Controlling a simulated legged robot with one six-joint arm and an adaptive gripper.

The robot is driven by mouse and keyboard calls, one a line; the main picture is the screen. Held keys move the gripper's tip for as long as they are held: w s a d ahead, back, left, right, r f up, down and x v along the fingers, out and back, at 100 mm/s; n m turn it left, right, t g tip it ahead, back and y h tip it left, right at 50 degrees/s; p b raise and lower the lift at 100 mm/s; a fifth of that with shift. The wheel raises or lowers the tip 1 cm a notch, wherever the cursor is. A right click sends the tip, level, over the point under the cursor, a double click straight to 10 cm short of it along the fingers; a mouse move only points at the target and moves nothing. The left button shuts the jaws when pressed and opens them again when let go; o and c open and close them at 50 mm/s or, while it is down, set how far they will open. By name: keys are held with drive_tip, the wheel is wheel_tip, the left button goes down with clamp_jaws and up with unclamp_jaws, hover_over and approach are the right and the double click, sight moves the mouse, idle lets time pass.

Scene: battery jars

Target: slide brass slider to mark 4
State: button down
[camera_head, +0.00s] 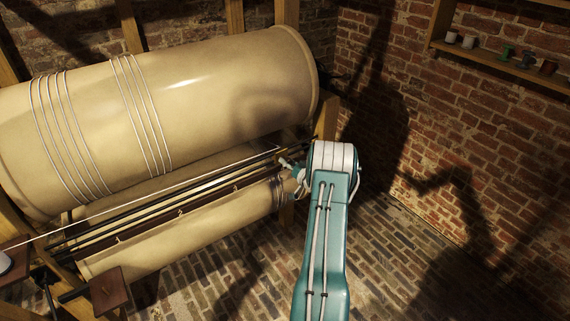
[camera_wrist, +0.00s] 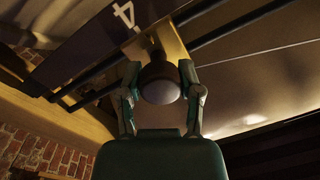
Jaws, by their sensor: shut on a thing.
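In the wrist view my gripper (camera_wrist: 162,98) is shut on the round dark knob (camera_wrist: 160,82) of the brass slider (camera_wrist: 166,42). The slider sits across dark rods, right beside a white "4" (camera_wrist: 124,14) on a dark scale strip (camera_wrist: 85,45). In the head view the strip (camera_head: 205,199) runs along the front of the lower cylinder, with small white marks toward its left. There my gripper (camera_head: 292,172) is at the right end of the rods, mostly hidden behind my teal arm. The slider is hard to make out there.
A large cream cylinder (camera_head: 205,85) wound with wire lies above a lower cream cylinder (camera_head: 170,240) in a wooden frame (camera_head: 328,118). A brown plate (camera_head: 109,290) is at the lower left. Shelf (camera_head: 500,62) with small spools is at upper right. Brick floor is open at right.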

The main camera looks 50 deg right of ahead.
drive_tip(key=shift+s+d+r, duration=0.1)
drive_tip(key=shift+s+d, duration=0.05)
drive_tip(key=shift+d, duration=0.05)
drive_tip(key=shift+c, duration=2.2)
unclamp_jaws()
drive_tip(key=shift+d, duration=0.1)
drive_tip(key=shift+o, duration=0.9)
drive_tip(key=shift+d, duration=0.25)
drive_tip(key=shift+a, duration=0.2)
drive_tip(key=shift+s+a, duration=0.15)
drive_tip(key=shift+s, duration=0.05)
drive_tip(key=v, duration=1.1)
drive_tip(key=shift+s, duration=0.25)
